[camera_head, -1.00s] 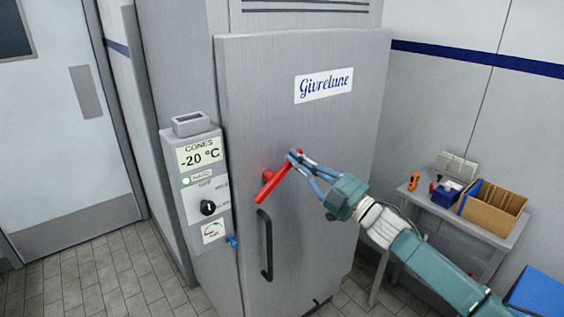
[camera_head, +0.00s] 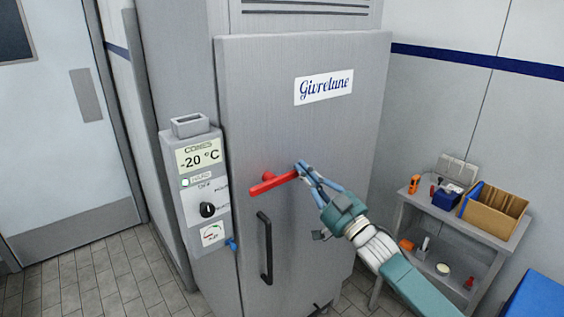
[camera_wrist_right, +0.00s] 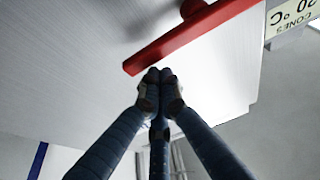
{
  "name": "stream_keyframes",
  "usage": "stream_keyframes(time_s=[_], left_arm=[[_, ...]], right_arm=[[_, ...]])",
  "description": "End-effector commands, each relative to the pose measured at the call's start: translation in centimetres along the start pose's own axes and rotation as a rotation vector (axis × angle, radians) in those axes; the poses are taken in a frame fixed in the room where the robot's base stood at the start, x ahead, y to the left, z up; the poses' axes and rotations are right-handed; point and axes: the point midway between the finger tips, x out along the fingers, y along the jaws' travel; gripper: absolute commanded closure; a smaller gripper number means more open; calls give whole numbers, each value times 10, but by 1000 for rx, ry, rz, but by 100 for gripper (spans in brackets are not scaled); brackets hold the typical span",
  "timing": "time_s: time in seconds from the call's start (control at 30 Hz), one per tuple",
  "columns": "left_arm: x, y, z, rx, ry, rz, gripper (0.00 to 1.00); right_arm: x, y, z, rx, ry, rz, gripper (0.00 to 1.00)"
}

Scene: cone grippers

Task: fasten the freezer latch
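The freezer door (camera_head: 300,110) is a tall grey panel that looks closed in its frame. The red latch handle (camera_head: 268,185) sits on its left part and points right, tilted slightly upward. My right gripper (camera_head: 300,166) has its fingertips at the handle's free right end. In the right wrist view the blue fingers (camera_wrist_right: 159,80) are together at the tips, just at the end of the red bar (camera_wrist_right: 195,35). They do not wrap around the bar; whether they touch it is hard to tell. My left gripper is not in view.
A black door pull (camera_head: 265,250) is below the latch. A control box (camera_head: 200,190) reading -20 °C is at the left. A small side table (camera_head: 490,228) with a cardboard box (camera_head: 493,210) and tools stands at the right.

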Motion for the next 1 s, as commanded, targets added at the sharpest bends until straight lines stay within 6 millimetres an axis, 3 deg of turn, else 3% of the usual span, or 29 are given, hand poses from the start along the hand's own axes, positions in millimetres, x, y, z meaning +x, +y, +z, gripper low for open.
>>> stream_keyframes(time_s=[0.53,0.83,0.9,1.0], left_arm=[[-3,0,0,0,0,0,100],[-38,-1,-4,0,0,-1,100],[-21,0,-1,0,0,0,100],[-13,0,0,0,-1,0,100]], right_arm=[[1,0,-2,5,-1,2,100],[20,-4,-44,5,1,6,100],[-1,-1,-30,4,-4,8,100],[-22,-2,-30,4,-3,7,100]])
